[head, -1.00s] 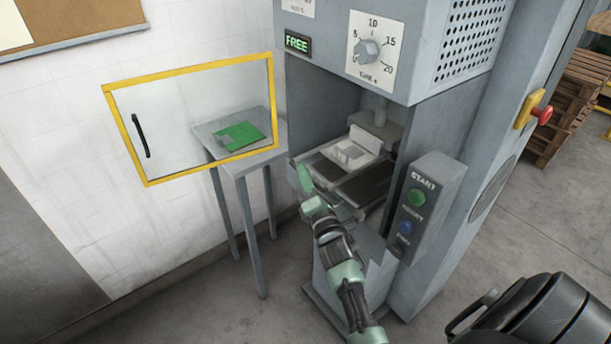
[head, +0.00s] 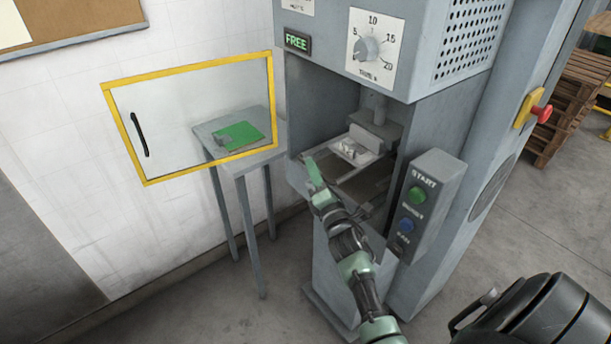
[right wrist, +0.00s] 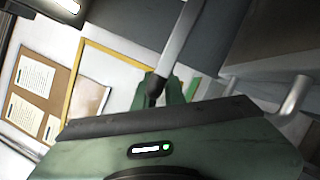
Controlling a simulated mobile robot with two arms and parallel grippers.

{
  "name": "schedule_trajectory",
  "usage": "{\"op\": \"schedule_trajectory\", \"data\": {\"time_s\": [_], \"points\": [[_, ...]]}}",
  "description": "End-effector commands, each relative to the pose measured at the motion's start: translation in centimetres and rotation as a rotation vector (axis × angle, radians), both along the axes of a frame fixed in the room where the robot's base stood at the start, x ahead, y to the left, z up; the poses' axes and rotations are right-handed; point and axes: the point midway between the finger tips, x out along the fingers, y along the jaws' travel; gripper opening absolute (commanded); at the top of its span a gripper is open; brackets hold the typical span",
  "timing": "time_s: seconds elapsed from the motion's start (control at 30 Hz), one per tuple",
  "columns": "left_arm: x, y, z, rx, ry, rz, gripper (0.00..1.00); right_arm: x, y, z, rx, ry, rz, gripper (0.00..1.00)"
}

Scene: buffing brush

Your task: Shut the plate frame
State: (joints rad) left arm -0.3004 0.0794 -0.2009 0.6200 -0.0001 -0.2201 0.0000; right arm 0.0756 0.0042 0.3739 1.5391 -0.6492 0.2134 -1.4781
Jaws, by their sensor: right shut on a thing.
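The plate frame (head: 350,174) is a thin grey frame inside the open chamber of the grey press (head: 322,110). A whitish piece (head: 358,150) shows behind it, under the press head. My right gripper (head: 314,174) is at the chamber's front left edge, with green fingers. In the right wrist view its fingers (right wrist: 167,90) are shut around the end of a grey bar of the plate frame (right wrist: 184,40). The frame's exact tilt is hard to tell, and my right arm hides part of its near side. My left gripper is not in view.
The yellow-edged clear door (head: 190,62) stands swung open to the left. Behind it a small grey table (head: 205,130) holds a green piece (head: 240,135). The control box (head: 427,180) with green and blue buttons sits right of the chamber, close to my right arm.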

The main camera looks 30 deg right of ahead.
Motion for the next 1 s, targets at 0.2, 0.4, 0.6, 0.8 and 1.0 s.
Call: {"op": "schedule_trajectory", "data": {"time_s": [0.2,0.4,0.6,0.8,1.0], "points": [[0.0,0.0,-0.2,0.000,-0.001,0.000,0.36,0.0,-1.2,-0.1,0.004,0.003,-0.003,0.00],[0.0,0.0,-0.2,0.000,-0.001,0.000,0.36,0.0,-1.2,-0.1,0.004,0.003,-0.003,0.19],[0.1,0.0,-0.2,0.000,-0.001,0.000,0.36,0.0,-1.2,0.0,0.002,0.002,-0.002,0.32],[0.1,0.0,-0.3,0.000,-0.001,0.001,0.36,-0.2,-1.1,-0.1,0.002,0.001,-0.002,0.32],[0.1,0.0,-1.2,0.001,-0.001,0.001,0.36,-2.7,-0.5,-1.0,0.002,0.003,-0.002,0.32]]}}
